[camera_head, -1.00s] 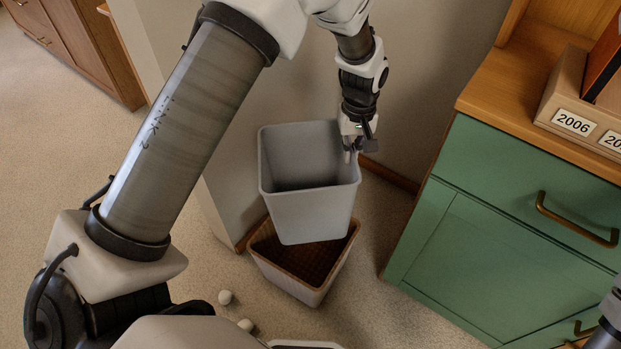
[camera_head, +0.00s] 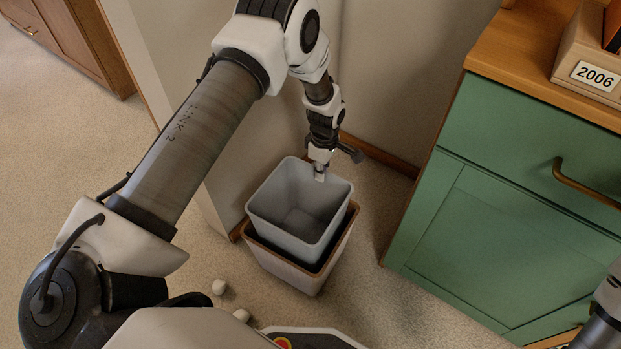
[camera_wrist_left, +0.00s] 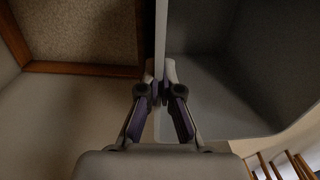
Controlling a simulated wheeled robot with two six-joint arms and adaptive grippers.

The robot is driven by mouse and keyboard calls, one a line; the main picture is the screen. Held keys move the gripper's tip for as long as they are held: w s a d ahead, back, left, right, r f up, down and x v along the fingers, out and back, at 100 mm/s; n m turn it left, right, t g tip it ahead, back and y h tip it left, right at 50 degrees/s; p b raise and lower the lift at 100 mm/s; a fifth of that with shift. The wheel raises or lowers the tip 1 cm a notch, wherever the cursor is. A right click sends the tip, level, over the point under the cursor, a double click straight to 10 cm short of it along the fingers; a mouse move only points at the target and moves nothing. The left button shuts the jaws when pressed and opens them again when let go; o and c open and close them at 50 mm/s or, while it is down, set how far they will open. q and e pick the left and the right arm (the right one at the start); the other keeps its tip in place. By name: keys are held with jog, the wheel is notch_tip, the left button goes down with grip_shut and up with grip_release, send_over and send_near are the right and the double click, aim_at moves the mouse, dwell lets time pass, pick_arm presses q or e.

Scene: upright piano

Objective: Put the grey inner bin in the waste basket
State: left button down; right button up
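The grey inner bin (camera_head: 297,238) is partly inside the waste basket (camera_head: 283,271), its rim still standing above the basket's brown rim. A dark gap shows between the two along the front right. The bin looks empty. My left gripper (camera_head: 320,174) is at the bin's back right rim, shut on its wall. In the left wrist view the bin's wall runs between the fingertips (camera_wrist_left: 160,92), with the bin's inside (camera_wrist_left: 225,75) on the right. The bin's bottom end is hidden by the basket. My right gripper is out of view.
A green cabinet (camera_head: 500,220) with a wooden top stands to the right of the basket. A wall with brown skirting (camera_head: 380,155) is close behind. Floor between basket and cabinet is clear.

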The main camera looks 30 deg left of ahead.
aim_at(321, 189)
pick_arm(q)
notch_tip(321, 189, down, 8)
jog(key=b, duration=0.3)
jog(key=shift+r, duration=0.25)
jog(key=c, duration=1.8)
grip_release()
jog(key=o, duration=0.5)
